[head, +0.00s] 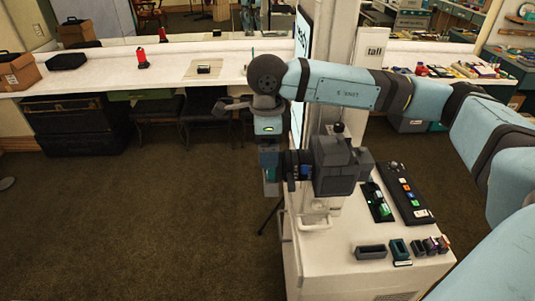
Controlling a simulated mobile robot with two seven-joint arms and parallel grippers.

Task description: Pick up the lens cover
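A dark grey studio camera (340,168) stands on the white cabinet, its lens (302,166) with a blue ring pointing left. My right arm comes in from the right, over the camera, and its gripper (270,182) hangs down just in front of the lens. Whether its fingers are apart or closed on something is too small to tell. I cannot make out the lens cover clearly; the lens front is partly hidden by my gripper. My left gripper is not in view.
The white cabinet (312,262) also bears a black button panel (405,192), a smaller dark panel with a green piece (383,207), and several small boxes along its front. A white counter (100,75) with a red item (142,58) runs behind. The carpet at left is clear.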

